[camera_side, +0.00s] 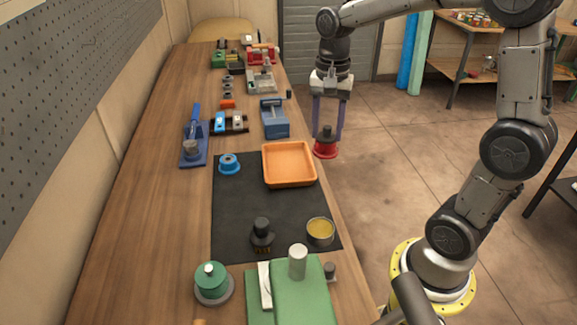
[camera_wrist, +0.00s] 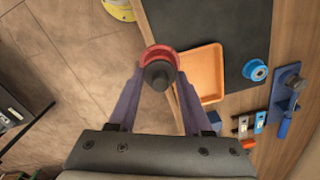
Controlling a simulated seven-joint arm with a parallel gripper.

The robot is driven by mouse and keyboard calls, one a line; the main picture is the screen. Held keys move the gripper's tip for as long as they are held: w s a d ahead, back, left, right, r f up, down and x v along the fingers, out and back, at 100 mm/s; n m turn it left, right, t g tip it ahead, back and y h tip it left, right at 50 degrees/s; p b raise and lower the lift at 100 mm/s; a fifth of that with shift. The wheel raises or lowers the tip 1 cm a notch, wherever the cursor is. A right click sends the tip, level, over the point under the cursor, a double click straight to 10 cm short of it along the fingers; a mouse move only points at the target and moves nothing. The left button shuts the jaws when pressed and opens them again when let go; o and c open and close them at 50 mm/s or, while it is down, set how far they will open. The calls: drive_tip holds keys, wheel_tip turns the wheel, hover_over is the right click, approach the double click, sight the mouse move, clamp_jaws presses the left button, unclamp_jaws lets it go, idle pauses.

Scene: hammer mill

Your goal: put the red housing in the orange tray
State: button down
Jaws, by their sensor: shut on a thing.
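The red housing (camera_side: 326,151) has a round red base with a dark cylindrical top. My gripper (camera_side: 327,132) is shut on it and holds it upright in the air, just past the right edge of the bench in the side view. In the wrist view the red housing (camera_wrist: 160,57) sits between the fingertips of my gripper (camera_wrist: 158,73). The orange tray (camera_side: 289,165) lies on the black mat, left of and apart from the housing in the side view. It also shows in the wrist view (camera_wrist: 207,72), right of the housing. The tray looks empty.
A blue round part (camera_side: 229,164) stands left of the tray on the black mat (camera_side: 240,205). A blue vise (camera_side: 274,119) stands behind the tray. A brush (camera_side: 262,236) and a tin with yellow contents (camera_side: 320,232) are in front. Floor lies below the housing.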

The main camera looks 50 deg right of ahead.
drive_tip(key=shift+w+d+f, duration=0.65)
drive_tip(key=shift+w+f, duration=1.6)
drive_tip(key=shift+w+d+f, duration=0.65)
drive_tip(key=shift+w+f, duration=1.55)
drive_tip(key=shift+w, duration=0.05)
drive_tip(key=shift+w+d+f, duration=0.65)
drive_tip(key=shift+w+f, duration=1.6)
drive_tip(key=shift+f, duration=0.15)
drive_tip(key=shift+c, duration=1.7)
unclamp_jaws()
drive_tip(key=shift+f, duration=0.1)
